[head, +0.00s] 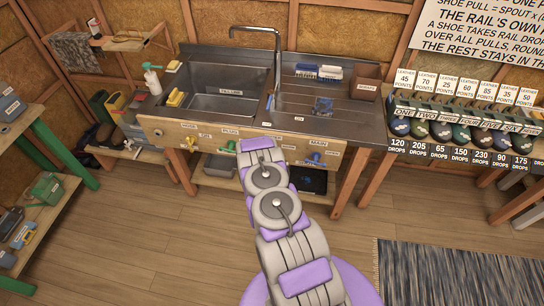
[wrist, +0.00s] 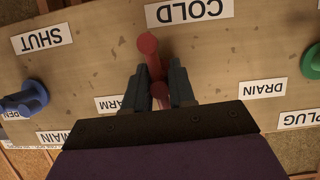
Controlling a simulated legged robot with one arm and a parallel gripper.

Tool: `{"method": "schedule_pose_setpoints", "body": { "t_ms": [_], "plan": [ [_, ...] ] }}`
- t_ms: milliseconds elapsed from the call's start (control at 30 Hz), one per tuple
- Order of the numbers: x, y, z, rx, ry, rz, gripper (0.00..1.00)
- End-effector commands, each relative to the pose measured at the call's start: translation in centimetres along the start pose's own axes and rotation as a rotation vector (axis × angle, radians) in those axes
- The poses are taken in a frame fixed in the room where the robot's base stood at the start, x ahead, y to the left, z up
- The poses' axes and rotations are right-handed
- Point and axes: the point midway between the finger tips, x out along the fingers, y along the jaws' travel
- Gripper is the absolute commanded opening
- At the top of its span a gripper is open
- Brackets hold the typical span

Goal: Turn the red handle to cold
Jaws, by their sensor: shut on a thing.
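The red handle (wrist: 151,55) is in the middle of the wrist view, on a light wooden panel (wrist: 85,70). Its knobbed far end lies close to the COLD label (wrist: 188,11), pointing towards it. A second label, reading ARM with its first part hidden by a finger, lies to the left of the fingers. My gripper (wrist: 158,80) has its two dark fingers on either side of the handle's near part and is shut on it. In the head view my arm hides the red handle and my fingertips.
A blue handle (wrist: 25,100) by the SHUT label (wrist: 43,38) is at left; a green handle (wrist: 312,62) by the DRAIN label (wrist: 262,89) is at right. A steel sink (head: 215,86) sits above the panel. Free wooden floor (head: 150,235) lies in front.

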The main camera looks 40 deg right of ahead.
Motion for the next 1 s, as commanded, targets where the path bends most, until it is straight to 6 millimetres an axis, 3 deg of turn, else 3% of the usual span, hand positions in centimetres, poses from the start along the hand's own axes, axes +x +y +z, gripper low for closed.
{"method": "schedule_pose_setpoints", "body": {
  "t_ms": [33, 1000],
  "plan": [
    [-0.23, 0.23, 1.02, 0.001, -0.021, -0.001, 0.0],
    [-0.24, 0.2, 1.13, 0.043, -0.023, -0.018, 0.0]
  ]
}}
